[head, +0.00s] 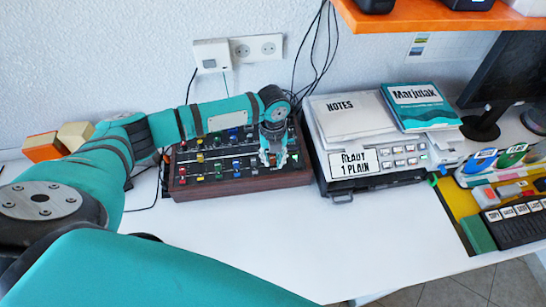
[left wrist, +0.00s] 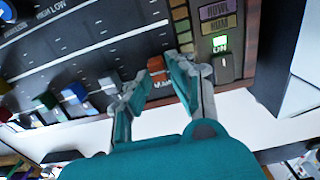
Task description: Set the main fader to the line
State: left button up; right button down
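The mixing console (head: 185,178), dark with wooden sides, stands on the white table in the head view. My left gripper (head: 272,160) is over its right part, pointing down. In the left wrist view a red-orange fader cap (left wrist: 157,65), with lettering beside it that looks like MAIN, lies between the fingertips of my left gripper (left wrist: 158,70). The fingers are apart, one on each side of the cap; whether they touch it is unclear. White scale marks run along the panel; I cannot tell which is the line. My right gripper is out of view.
White, blue and green fader caps (left wrist: 75,92) sit in a row beside the red one. A lit green indicator (left wrist: 220,43) is on the console's other side. A stack with a notes box (head: 345,112) stands right of the console. The table front (head: 300,235) is clear.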

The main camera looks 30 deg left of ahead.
pick_arm(q)
grip_shut()
jog(key=w+a, duration=0.1)
jog(key=w+a+b, duration=0.1)
jog(key=w, duration=0.1)
jog(key=shift+w+a, duration=0.2)
jog(key=shift+a, duration=0.05)
jog(key=shift+o, duration=2.3)
grip_release()
jog(key=shift+s, duration=0.1)
jog(key=shift+r, duration=0.15)
